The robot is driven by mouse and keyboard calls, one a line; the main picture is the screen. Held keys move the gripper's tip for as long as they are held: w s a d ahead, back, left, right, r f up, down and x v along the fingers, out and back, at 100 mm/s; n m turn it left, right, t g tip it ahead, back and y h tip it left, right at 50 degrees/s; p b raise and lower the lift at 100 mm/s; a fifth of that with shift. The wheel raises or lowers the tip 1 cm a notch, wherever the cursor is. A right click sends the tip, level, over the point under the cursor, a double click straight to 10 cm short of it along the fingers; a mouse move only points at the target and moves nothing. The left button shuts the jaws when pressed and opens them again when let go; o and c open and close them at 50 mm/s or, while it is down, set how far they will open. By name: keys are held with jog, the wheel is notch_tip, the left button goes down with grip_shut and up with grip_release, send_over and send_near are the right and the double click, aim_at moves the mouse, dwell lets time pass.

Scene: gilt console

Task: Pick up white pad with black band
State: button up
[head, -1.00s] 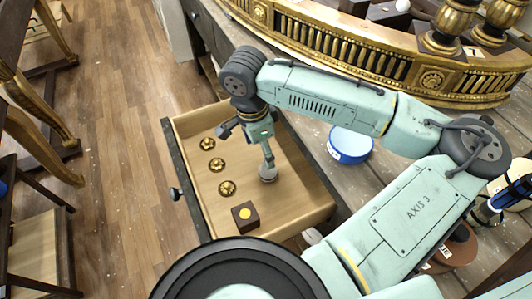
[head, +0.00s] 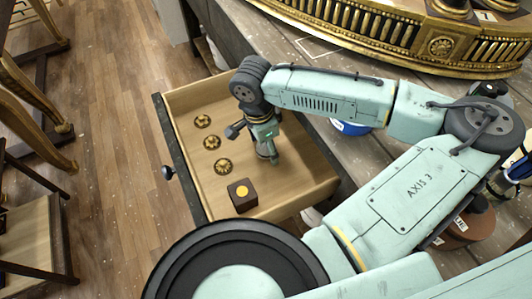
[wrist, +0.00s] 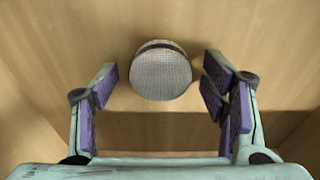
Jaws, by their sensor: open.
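The white pad with black band (wrist: 161,72) shows in the wrist view as a pale, woven-looking disc with a dark band round its edge. It is in the wooden drawer (head: 292,197), near a drawer wall. The pad sits slightly ahead, towards the top, of the space between the fingers. In the head view my gripper (head: 272,160) reaches down into the open drawer and hides the pad.
Several gold rosettes, one of them the middle rosette (head: 212,142), lie in a row left of my gripper in the drawer. A dark brown cube with a yellow dot (head: 242,194) sits at the near end. A blue container (head: 352,128) stands on the worktop at right, partly behind my arm.

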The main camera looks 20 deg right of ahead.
jog(key=shift+f, duration=0.1)
jog(key=c, duration=1)
notch_tip(320, 180, up, 10)
jog(key=shift+b, duration=0.45)
jog(key=o, duration=0.4)
jog(key=shift+c, duration=0.2)
jog(key=c, duration=0.5)
jog(key=shift+o, duration=0.2)
